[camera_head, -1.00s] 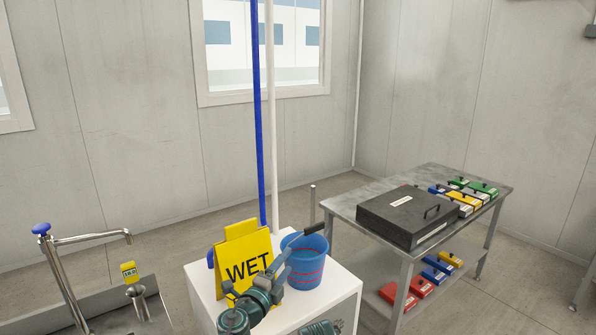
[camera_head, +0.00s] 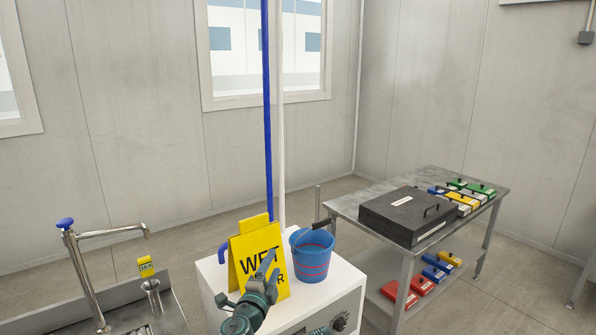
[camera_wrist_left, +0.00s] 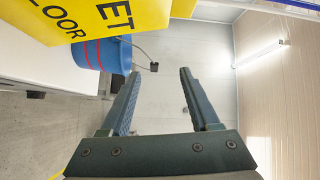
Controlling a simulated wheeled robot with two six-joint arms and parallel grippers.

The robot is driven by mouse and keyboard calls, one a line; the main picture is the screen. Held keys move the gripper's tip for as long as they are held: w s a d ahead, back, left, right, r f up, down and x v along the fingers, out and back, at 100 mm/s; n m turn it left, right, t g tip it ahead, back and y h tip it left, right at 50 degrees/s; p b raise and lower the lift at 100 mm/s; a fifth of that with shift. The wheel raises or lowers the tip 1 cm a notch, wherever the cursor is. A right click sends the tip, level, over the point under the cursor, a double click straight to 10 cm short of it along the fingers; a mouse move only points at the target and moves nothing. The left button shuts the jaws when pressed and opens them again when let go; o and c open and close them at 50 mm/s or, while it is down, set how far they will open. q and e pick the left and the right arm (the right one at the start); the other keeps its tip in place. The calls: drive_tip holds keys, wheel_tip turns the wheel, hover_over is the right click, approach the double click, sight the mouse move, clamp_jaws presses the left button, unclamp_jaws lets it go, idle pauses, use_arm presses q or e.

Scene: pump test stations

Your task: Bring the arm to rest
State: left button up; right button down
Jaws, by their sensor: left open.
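My left gripper (camera_head: 270,264) shows in the head view in front of a yellow wet-floor sign (camera_head: 246,248) and covers part of its lettering. In the left wrist view my left gripper (camera_wrist_left: 160,73) has its two fingers spread with nothing between them. The sign (camera_wrist_left: 105,14) fills the upper left of that view, with the blue bucket (camera_wrist_left: 117,56) below it, beyond the left finger. My right gripper does not show.
The sign and bucket (camera_head: 313,258) stand on a white cabinet (camera_head: 345,283), beside a blue-handled mop or pole (camera_head: 267,120). A metal sink with a tap (camera_head: 82,262) is at left. A steel table (camera_head: 440,180) with a black case (camera_head: 405,213) stands at right.

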use_arm(q)
drive_tip(key=s+a+f+n+g+y, duration=0.3)
drive_tip(key=f+n+g+y, duration=0.1)
drive_tip(key=f+n, duration=0.2)
drive_tip(key=s+a+f+n+g+y, duration=0.2)
drive_tip(key=a+f+n+g+y, duration=0.15)
drive_tip(key=f+n, duration=0.35)
drive_tip(key=s+d+f+n+g+h, duration=0.1)
drive_tip(key=s+d+f+g, duration=0.2)
drive_tip(key=s, duration=0.6)
drive_tip(key=s+d+f+n+g+h, duration=0.1)
drive_tip(key=s+d+f+g, duration=0.3)
drive_tip(key=s, duration=0.6)
wheel_tip(320, 180, down, 2)
drive_tip(key=g, duration=0.3)
drive_tip(key=shift+d+f+g, duration=0.15)
drive_tip(key=shift+g, duration=0.2)
